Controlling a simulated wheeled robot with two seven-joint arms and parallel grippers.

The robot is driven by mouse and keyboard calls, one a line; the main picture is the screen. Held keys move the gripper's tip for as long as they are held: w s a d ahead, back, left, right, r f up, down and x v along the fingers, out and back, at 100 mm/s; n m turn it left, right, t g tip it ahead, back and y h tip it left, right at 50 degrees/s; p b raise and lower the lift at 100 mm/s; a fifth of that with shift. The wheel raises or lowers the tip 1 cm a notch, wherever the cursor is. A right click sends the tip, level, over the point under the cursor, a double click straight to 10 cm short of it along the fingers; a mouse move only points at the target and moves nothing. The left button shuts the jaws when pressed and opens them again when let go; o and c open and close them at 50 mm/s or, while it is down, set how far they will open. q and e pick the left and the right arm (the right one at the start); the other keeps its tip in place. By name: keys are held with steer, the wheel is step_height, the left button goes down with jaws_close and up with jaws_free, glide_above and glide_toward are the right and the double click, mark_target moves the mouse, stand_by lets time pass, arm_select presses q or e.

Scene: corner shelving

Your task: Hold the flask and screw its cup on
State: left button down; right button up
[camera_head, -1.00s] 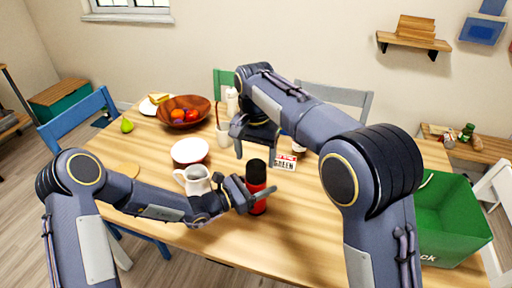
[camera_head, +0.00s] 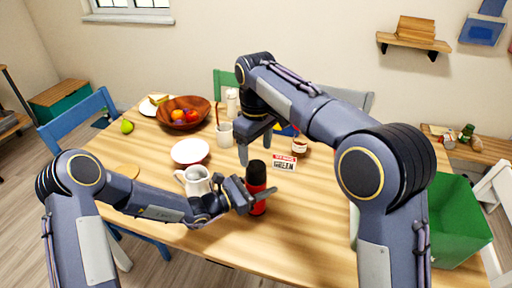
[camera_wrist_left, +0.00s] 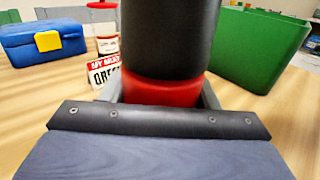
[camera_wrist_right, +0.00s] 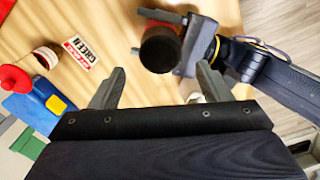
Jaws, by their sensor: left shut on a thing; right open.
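The red flask (camera_head: 258,206) stands upright near the front middle of the table, with a black cup-like top (camera_head: 257,172) on it. I cannot tell whether this top is screwed tight. My left gripper (camera_head: 250,196) is shut around the red body; in the left wrist view the black part (camera_wrist_left: 170,40) rises above the red band (camera_wrist_left: 160,90) between the fingers. My right gripper (camera_head: 258,145) is open and empty, above the table behind the flask. In the right wrist view the black top (camera_wrist_right: 160,48) lies beyond its spread fingers (camera_wrist_right: 158,85).
A white jug (camera_head: 195,182) stands close left of the flask, by my left gripper. A printed card (camera_head: 284,163), a small jar (camera_head: 299,147) and a blue toolbox (camera_wrist_left: 45,42) are behind it. A green box (camera_head: 455,225) is at the right. The table right of the flask is clear.

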mark_target(256, 165)
step_height(256, 165, down, 8)
steer(key=shift+f, duration=0.1)
stand_by(0.4)
steer(key=c, duration=1)
steer(key=o, duration=1.2)
steer(key=shift+c, duration=0.2)
step_height(256, 165, up, 12)
steer(key=shift+r, duration=0.1)
